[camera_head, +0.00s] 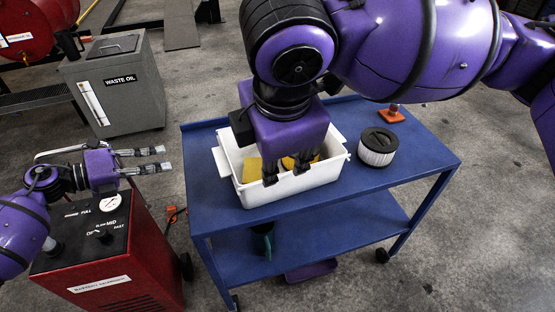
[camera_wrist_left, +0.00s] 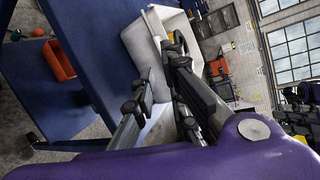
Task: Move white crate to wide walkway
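The white crate (camera_head: 292,198) stands on top of the blue cart (camera_head: 420,160), with yellow things (camera_head: 251,171) inside. It also shows in the left wrist view (camera_wrist_left: 140,45). My right gripper (camera_head: 285,172) points down over the crate, its fingertips at the near rim. Its own body hides part of the crate, and I cannot tell whether the fingers close on the wall. My left gripper (camera_head: 160,159) is open and empty, left of the cart above the red machine, apart from the crate, with fingers pointing right. I cannot identify the wide walkway.
A black-and-white round filter (camera_head: 377,148) and an orange item (camera_head: 391,114) share the cart top. A red machine with dials (camera_head: 95,235) stands left of the cart. A grey waste oil bin (camera_head: 118,85) stands behind it. Concrete floor is open right of the cart.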

